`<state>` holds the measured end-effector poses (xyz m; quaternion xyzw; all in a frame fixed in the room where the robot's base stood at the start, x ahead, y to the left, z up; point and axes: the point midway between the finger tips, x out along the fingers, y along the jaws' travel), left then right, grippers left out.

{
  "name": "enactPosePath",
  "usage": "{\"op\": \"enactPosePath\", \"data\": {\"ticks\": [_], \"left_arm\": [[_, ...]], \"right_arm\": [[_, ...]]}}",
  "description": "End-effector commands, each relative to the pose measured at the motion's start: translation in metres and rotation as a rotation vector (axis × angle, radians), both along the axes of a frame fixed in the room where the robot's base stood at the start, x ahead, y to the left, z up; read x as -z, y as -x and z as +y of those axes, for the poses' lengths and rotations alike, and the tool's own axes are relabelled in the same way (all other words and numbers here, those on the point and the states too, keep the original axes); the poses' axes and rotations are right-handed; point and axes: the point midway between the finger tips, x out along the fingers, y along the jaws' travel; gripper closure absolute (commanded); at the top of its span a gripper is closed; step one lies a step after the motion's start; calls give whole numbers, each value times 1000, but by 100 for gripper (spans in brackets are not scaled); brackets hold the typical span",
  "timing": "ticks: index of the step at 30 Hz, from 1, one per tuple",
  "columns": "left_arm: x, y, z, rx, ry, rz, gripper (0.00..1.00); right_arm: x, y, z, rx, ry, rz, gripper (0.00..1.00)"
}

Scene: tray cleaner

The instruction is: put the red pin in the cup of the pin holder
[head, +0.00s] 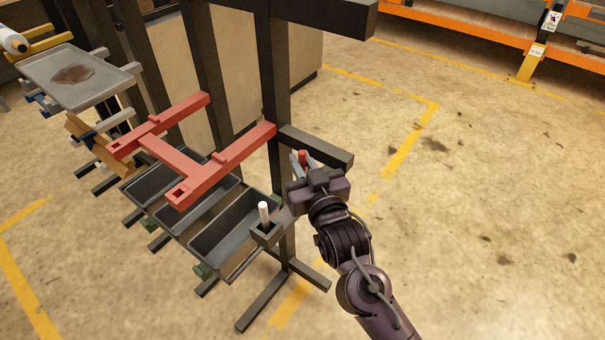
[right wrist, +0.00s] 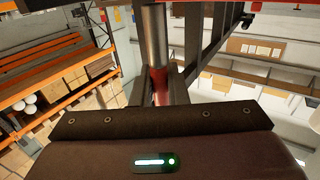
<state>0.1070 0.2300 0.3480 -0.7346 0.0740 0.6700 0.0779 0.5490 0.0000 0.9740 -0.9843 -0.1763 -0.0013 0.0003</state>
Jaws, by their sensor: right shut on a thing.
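The red pin (head: 303,156) is held at the tips of my right gripper (head: 302,163), with its red end showing above the fingers. In the right wrist view the red pin (right wrist: 159,85) sits between the two fingers, and a grey metal shaft runs up from it. The pin holder's cup (head: 265,233) is a small dark square box at the right end of the tray rack. A white pin (head: 264,211) stands upright in it. My right gripper is up and to the right of the cup, apart from it. My left gripper is not in view.
A dark upright post (head: 275,130) with a short arm (head: 318,148) stands close behind my right gripper. Red bars (head: 200,178) lie over the dark trays (head: 225,232), left of the cup. A grey tray with a brown stain (head: 105,88) is at far left. Floor to the right is clear.

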Motion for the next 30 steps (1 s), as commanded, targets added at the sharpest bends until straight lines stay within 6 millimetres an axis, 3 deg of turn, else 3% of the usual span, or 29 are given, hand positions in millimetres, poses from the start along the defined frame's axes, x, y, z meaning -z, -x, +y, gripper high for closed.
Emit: {"op": "enactPosePath", "data": {"ticks": [6,18,19,23,30], "left_arm": [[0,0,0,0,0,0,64],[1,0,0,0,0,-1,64],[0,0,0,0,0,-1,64],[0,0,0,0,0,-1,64],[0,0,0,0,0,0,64]], "right_arm": [[31,0,0,-1,2,2,100],[36,0,0,0,1,2,100],[36,0,0,0,1,2,82],[36,0,0,0,1,2,66],[35,0,0,0,1,2,65]]}}
